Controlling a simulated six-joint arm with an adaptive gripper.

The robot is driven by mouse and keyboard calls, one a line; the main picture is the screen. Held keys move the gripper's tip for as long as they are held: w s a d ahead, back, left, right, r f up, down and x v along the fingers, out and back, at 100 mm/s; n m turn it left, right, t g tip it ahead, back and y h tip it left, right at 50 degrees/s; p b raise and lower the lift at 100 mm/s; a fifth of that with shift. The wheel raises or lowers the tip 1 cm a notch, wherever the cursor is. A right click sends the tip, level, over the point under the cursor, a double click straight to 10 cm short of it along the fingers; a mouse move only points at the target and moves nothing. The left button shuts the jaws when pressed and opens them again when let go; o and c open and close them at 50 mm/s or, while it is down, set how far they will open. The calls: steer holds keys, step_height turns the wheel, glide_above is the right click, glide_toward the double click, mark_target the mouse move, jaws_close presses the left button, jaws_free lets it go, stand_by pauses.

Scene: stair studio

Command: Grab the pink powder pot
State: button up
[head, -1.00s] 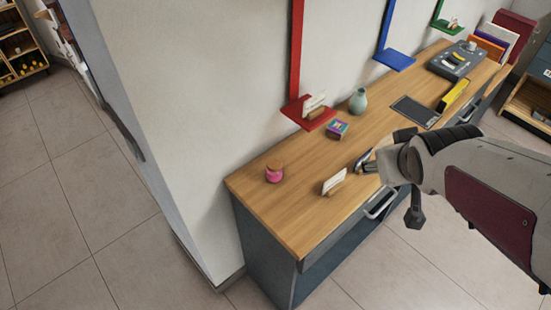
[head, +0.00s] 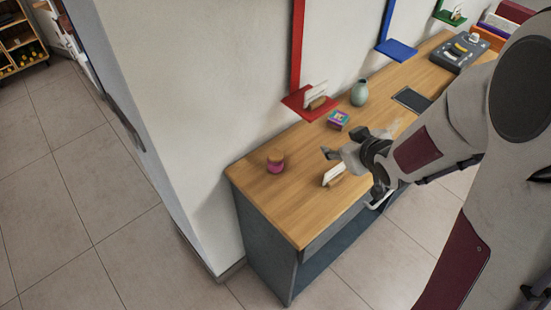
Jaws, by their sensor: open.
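The pink powder pot (head: 275,167) stands near the left end of the wooden counter, close to the wall. It is small, with a pink body and a brownish top. My gripper (head: 327,153) is above the counter to the right of the pot and apart from it. Its jaws are open and empty, with the fingertips toward the left. My arm reaches in from the right and hides part of the counter.
A white card in a wooden holder (head: 333,174) stands below my gripper. A colourful box (head: 338,120), a pale green vase (head: 359,93) and a red wall shelf (head: 308,103) are behind it. The counter's (head: 298,217) front left is bare.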

mark_target(281, 165)
steer(key=a+f+y, duration=0.2)
steer(key=a+f, duration=0.1)
steer(key=a+f+n+y, duration=0.1)
steer(key=a+f, duration=0.2)
steer(key=s+a+f+n+y, duration=0.1)
steer(key=a+f+y, duration=0.1)
steer(key=a+f, duration=0.1)
steer(key=shift+a+f+g+y, duration=0.25)
steer(key=shift+a+g+y, duration=0.05)
steer(key=shift+a, duration=0.05)
steer(key=shift+s+a+f+y, duration=0.3)
steer(key=shift+a, duration=0.2)
steer(key=shift+a, duration=0.1)
steer(key=shift+x, duration=1.25)
steer(key=shift+x, duration=2.6)
steer(key=shift+s, duration=0.15)
steer(key=shift+c, duration=0.5)
steer(key=c, duration=1.2)
